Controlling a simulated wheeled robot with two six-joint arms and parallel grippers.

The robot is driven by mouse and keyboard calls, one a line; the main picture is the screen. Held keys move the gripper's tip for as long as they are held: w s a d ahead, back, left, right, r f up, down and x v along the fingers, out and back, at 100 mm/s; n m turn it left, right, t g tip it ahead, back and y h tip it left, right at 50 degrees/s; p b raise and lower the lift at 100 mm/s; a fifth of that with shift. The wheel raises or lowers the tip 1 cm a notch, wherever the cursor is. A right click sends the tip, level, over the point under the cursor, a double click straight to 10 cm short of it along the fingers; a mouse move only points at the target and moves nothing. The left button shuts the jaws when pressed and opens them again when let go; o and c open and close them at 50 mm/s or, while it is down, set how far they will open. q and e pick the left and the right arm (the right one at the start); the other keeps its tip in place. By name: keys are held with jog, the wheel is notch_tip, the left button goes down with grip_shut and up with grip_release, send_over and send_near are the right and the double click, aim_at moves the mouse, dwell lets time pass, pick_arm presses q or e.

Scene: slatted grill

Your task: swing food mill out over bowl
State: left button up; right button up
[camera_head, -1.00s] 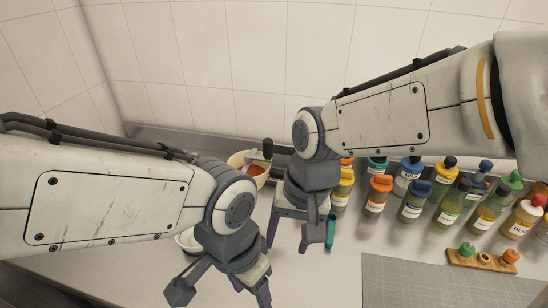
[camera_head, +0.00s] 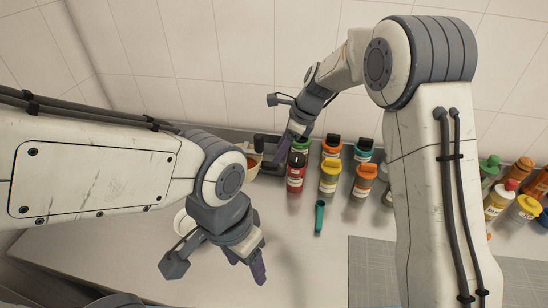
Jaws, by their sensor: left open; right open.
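A cream bowl-shaped vessel (camera_head: 254,168) with orange contents stands near the back wall, with dark handle-like parts (camera_head: 268,143) beside it. This looks like the food mill, though my arms hide much of it. A white bowl (camera_head: 181,222) stands nearer the front, partly hidden behind my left gripper. My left gripper (camera_head: 247,272) is open and empty, pointing down just right of the white bowl. My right gripper (camera_head: 283,160) is open, with its fingers close to the right side of the dark parts. I cannot tell whether it touches them.
Several sauce bottles stand right of the mill, the red bottle (camera_head: 295,174) closest to my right gripper. A teal tool (camera_head: 319,217) lies on the counter. A grey mat (camera_head: 372,275) lies at front right, partly behind my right arm. Counter space at front centre is clear.

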jog(key=shift+p+x, duration=0.6)
jog(key=shift+x, duration=2.1)
grip_shut()
jog(key=shift+r, duration=0.1)
